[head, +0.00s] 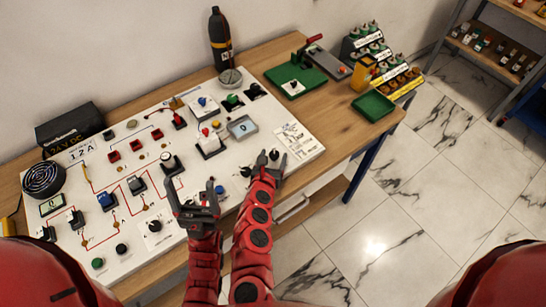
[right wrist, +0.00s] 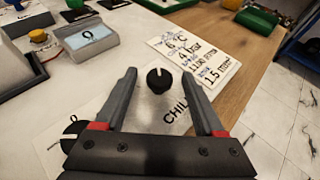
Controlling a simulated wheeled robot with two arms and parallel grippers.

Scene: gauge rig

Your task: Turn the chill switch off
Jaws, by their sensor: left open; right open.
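The chill switch is a small black round knob (right wrist: 158,81) on the white panel (right wrist: 120,98), with a white mark at its top and the partly hidden word CHILL printed beside it. The knob also shows in the head view (head: 274,154), at the panel's right front. My right gripper (head: 271,161) is open, its fingers on either side of the knob in the right wrist view (right wrist: 159,76). I cannot tell whether they touch it. My left gripper (head: 196,192) is open and empty, above the panel's front middle.
Another black knob (right wrist: 72,135) lies left of my right gripper. Switches and red wiring cover the panel's left. A green tray (head: 373,105) stands at the table's right end.

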